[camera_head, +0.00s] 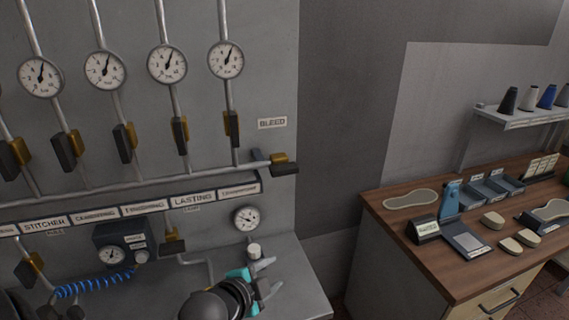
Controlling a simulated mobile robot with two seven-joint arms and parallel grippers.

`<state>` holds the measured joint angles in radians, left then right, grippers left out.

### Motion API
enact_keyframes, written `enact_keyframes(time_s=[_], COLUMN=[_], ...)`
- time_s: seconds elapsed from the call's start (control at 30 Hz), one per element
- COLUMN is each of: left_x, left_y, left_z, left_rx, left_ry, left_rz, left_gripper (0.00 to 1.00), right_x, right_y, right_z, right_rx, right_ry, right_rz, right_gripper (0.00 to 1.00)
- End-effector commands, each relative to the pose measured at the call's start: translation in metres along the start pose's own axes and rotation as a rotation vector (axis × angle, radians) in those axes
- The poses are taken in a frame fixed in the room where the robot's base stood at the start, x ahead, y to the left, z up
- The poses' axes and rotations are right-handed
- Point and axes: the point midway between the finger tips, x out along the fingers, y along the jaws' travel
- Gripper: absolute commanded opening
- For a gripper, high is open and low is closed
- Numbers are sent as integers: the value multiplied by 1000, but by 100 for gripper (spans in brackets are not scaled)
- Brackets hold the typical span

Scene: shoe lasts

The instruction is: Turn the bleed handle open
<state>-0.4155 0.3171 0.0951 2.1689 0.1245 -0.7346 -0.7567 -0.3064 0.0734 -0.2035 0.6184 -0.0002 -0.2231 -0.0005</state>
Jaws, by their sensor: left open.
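The bleed valve has a brass body (279,158) and a dark handle (287,168). It sits at the right end of the horizontal pipe, below the BLEED label (272,123). My left gripper (271,276) is low in the head view, in front of the ledge under the panel. Its grey fingers are apart, pointing right, with nothing seen between them. It is below the handle and apart from it. My right gripper is not in view.
Several gauges (226,60) and brass valves with dark handles (232,124) line the wall panel. A lower gauge (246,218) and small pale cylinder (254,251) are near my left gripper. A blue coiled hose (95,284) hangs left. A wooden bench (400,240) with shoe parts stands right.

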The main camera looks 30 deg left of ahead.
Motion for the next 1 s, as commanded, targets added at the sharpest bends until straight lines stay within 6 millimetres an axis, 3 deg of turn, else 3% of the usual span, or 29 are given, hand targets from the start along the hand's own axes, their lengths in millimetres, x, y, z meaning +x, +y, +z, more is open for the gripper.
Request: enact_keyframes(time_s=[0.03, 0.2, 0.33, 0.6, 1.0], left_x=[7, 12, 8, 10, 55], left_y=[-26, -99, -135, -158, -182], left_z=[1, 1, 1, -3, -17], left_rx=[89, 357, 487, 558, 554], left_ry=[35, 115, 131, 136, 136], left_rz=[-76, -323, -454, -533, -531], left_gripper=[52, 52, 52, 52, 52], right_x=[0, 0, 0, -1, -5], right_y=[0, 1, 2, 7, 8], right_z=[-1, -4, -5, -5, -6], right_rx=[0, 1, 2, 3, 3], right_ry=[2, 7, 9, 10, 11], right_rz=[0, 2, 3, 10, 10], right_gripper=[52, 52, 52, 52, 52])
